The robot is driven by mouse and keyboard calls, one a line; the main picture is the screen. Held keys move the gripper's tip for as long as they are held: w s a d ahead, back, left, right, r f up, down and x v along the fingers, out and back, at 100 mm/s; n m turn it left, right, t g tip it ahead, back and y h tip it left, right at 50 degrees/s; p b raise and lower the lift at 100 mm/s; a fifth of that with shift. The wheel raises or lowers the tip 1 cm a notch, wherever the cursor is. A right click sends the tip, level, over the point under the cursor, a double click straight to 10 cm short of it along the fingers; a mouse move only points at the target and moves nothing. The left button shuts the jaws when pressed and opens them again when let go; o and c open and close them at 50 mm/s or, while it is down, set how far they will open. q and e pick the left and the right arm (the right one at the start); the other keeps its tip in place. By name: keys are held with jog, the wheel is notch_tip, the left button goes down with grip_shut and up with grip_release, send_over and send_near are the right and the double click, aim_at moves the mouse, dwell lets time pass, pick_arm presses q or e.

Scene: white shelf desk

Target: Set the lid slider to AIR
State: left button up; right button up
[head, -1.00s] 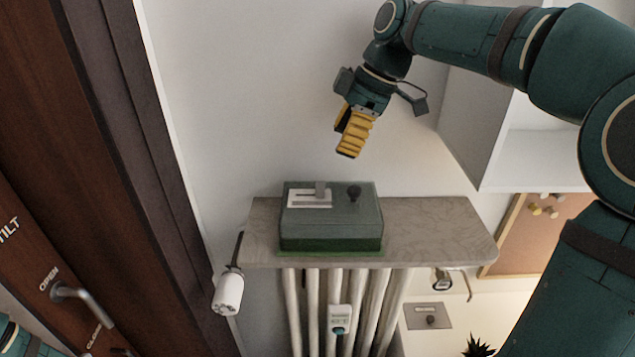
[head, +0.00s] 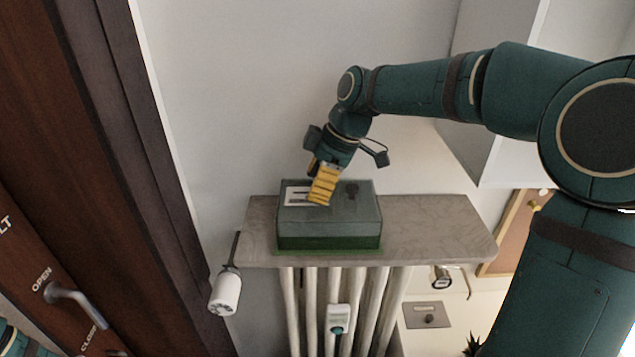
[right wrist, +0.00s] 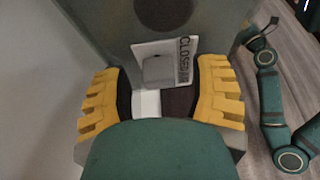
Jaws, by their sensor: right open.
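The grey-green box (head: 330,228) stands on the stone shelf. The pale slider plate (head: 297,195) is on its lid, partly covered by my right gripper (head: 322,200). In the right wrist view the plate (right wrist: 184,75) bears sideways lettering that starts with "CLOSED"; the rest is hard to read. A grey slider tab (right wrist: 157,70) shows on the plate, just beyond the fingers. My right gripper (right wrist: 165,100) is open, its yellow ribbed fingers pointing down at the lid with nothing clearly held between them. Whether it touches the lid cannot be told. My left gripper is not in view.
The stone shelf (head: 440,225) is bare right of the box, above a radiator (head: 310,305). A wall cabinet (head: 490,130) is at the upper right. A brown door (head: 50,130) is at left.

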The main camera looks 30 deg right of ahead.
aim_at(290, 193)
grip_shut()
jog(key=a, duration=0.1)
jog(key=w+a, duration=0.2)
jog(key=a, duration=0.1)
jog(key=shift+s, duration=0.1)
grip_release()
